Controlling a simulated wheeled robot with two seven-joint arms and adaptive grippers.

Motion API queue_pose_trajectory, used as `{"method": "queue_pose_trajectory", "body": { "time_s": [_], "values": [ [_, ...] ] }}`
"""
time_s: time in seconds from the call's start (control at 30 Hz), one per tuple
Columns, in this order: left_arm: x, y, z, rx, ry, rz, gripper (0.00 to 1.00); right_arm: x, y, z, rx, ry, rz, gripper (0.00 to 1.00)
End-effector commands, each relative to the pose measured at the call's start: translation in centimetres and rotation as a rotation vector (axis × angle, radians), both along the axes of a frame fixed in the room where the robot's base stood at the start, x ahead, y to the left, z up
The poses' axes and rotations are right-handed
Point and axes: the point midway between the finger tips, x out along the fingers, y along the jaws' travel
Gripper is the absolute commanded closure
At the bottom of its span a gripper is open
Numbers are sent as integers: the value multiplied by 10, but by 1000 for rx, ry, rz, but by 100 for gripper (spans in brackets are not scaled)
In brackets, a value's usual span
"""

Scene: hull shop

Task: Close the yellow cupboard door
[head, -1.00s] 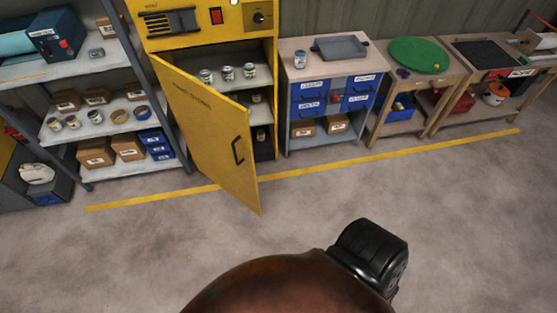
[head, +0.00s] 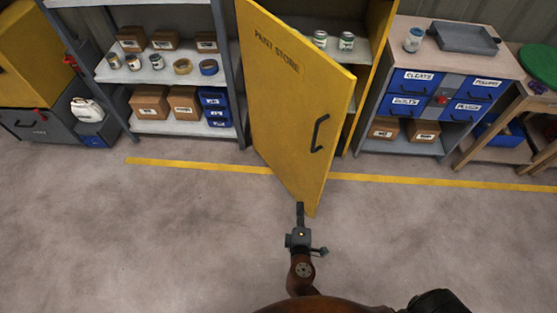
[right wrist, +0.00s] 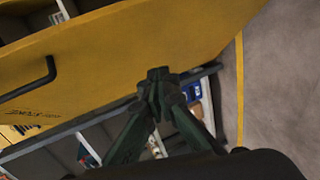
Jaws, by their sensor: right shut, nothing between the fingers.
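The yellow cupboard door (head: 290,105), lettered as a paint store, stands ajar and swung out toward me in the head view. Its black handle (head: 319,133) is near the free edge. The yellow cupboard (head: 378,50) is partly hidden behind it, with cans on its inner shelf. My right gripper (head: 300,208) is shut and empty, at the lower free corner of the door; I cannot tell whether it touches. In the right wrist view the shut fingertips (right wrist: 158,75) lie in front of the door's lower edge (right wrist: 185,50). My left gripper is not in view.
A grey shelf rack (head: 165,75) with boxes and tins stands left of the cupboard. A drawer cabinet (head: 445,60) stands to the right, with a wooden table (head: 520,120) beyond it. A yellow floor line (head: 420,180) runs in front. The floor nearer me is clear.

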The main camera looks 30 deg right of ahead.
Motion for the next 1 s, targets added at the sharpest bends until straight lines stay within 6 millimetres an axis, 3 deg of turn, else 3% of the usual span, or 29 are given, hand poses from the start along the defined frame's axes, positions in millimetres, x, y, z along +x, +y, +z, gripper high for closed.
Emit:
{"method": "queue_pose_trajectory", "body": {
  "time_s": [0.13, 0.2, 0.3, 0.57, 0.9, 1.0],
  "values": [
    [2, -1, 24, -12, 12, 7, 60, 1, -8, 66, -124, -150, -66, 100],
    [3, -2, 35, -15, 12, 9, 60, -2, -11, 90, -160, -197, -91, 100],
    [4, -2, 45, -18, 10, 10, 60, -5, -14, 112, -188, -238, -115, 100],
    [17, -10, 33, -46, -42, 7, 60, 16, -30, 120, -197, -253, -122, 100],
    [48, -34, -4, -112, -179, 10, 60, 72, -72, 118, -198, -251, -120, 100],
    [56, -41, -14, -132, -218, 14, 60, 75, -88, 117, -199, -248, -121, 100]
  ]
}}
